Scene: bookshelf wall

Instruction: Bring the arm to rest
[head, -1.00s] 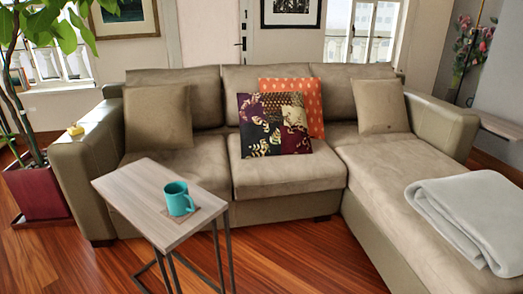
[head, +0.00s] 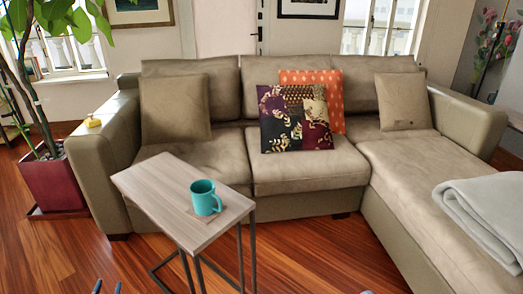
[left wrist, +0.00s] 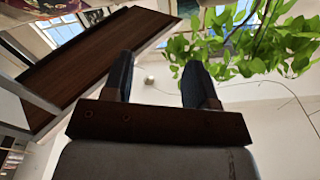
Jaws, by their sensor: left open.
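My left gripper (head: 107,287) shows only as two dark fingertips at the bottom edge of the head view, in front of the side table and low in the picture. In the left wrist view its two fingers (left wrist: 158,66) stand apart with nothing between them. The rest of the left arm is out of sight in the head view.
A side table (head: 150,185) holds a teal mug (head: 204,200) on a coaster. Behind it stands a beige sofa (head: 300,175) with cushions and a folded blanket (head: 485,205). A potted plant (head: 55,185) is at the left. Bare wood floor (head: 60,255) lies at the lower left.

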